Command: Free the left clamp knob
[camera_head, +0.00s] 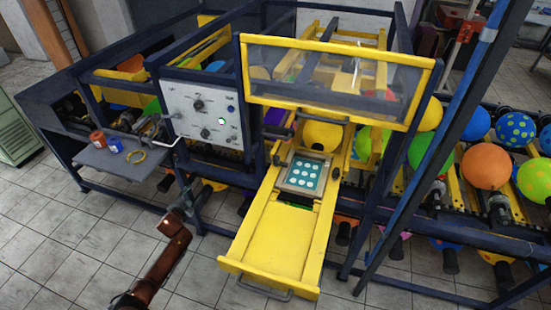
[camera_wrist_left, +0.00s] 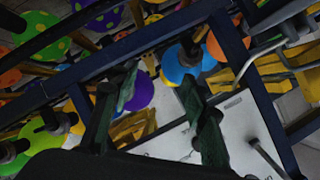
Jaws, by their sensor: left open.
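A plate with white dots on teal (camera_head: 304,174) sits in the yellow slide (camera_head: 280,232) of the printing machine. A small dark knob, seemingly the left clamp knob (camera_head: 276,159), is at the plate's left edge. A similar dark knob (camera_head: 336,172) is at its right. My left gripper (camera_head: 184,204) is in front of the machine, left of the slide and well apart from the knobs. In the left wrist view its two fingers (camera_wrist_left: 160,112) are spread with nothing held. I cannot make out the knob in that view. My right gripper is not in view.
A white control panel (camera_head: 203,112) stands left of the slide. A grey side shelf (camera_head: 122,160) holds a red jar, a blue jar and a yellow ring. A clear yellow-framed guard (camera_head: 335,82) hangs above the plate. Dark frame posts flank the slide. Tiled floor in front is clear.

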